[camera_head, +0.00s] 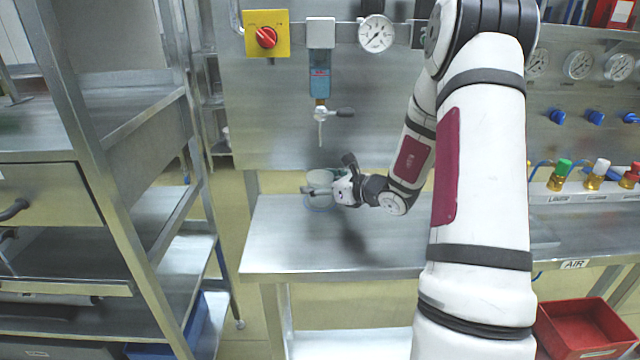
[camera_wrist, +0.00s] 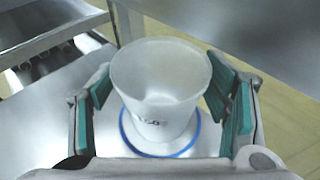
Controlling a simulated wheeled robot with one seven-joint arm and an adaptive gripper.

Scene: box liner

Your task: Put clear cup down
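The clear cup (camera_wrist: 160,85) is a whitish see-through cup, upright, with its open mouth facing up in the wrist view. A blue ring (camera_wrist: 128,140) shows around its base. In the head view the cup (camera_head: 319,178) is at the back left of the metal workbench (camera_head: 300,245), partly covered by my gripper (camera_head: 330,190). In the wrist view my gripper (camera_wrist: 162,98) has its green-padded fingers on both sides of the cup, against its walls. I cannot tell whether the base touches the bench.
A tap (camera_head: 320,115) hangs above the cup on the back panel. A metal shelf rack (camera_head: 130,200) stands to the left, past a gap. The bench front is bare. A red bin (camera_head: 583,330) sits low at right. Gas valves (camera_head: 595,175) line the right back.

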